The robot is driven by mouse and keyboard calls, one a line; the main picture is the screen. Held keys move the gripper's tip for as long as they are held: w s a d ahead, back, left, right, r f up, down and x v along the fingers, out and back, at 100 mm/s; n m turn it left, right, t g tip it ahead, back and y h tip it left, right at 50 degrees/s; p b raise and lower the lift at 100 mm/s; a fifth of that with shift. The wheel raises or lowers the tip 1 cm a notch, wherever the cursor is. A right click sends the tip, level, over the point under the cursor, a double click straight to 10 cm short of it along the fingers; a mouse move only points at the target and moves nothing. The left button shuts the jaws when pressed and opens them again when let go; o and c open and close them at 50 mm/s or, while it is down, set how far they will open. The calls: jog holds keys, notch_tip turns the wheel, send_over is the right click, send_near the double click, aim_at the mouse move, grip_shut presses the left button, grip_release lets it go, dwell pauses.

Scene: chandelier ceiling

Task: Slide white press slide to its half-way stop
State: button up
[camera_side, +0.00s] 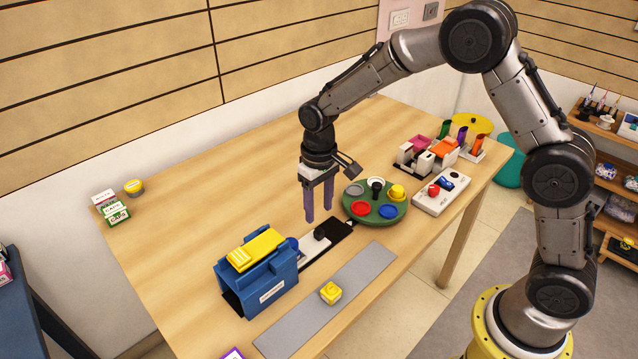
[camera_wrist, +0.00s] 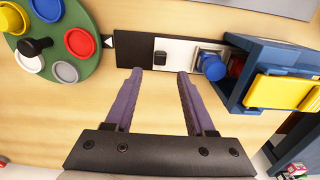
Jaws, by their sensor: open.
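The white press slide (camera_side: 314,247) is a flat white plate with a small black knob, lying on a black track (camera_side: 339,230). In the wrist view the slide (camera_wrist: 182,50) sits between a bare length of black track on the left and the blue press (camera_wrist: 240,82) on the right. A blue round part (camera_wrist: 211,64) stands at the press mouth, over the slide's right end. The press (camera_side: 274,279) has a yellow top. My gripper (camera_side: 319,212) is open, fingers pointing down and empty, above the table near the knob. In the wrist view the knob (camera_wrist: 160,57) appears just beyond the fingertips.
A green round tray (camera_side: 376,219) with coloured cups stands close to the track's far end. A grey strip (camera_side: 300,322) with a yellow block (camera_side: 330,292) lies in front. A white button box (camera_side: 441,193) is at right. The table's back left is mostly clear.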

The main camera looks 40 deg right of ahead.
notch_tip(320, 180, up, 7)
dwell(0.3)
notch_tip(320, 180, up, 5)
jog(key=shift+r, duration=0.1)
dwell(0.7)
grip_shut()
dwell(1.3)
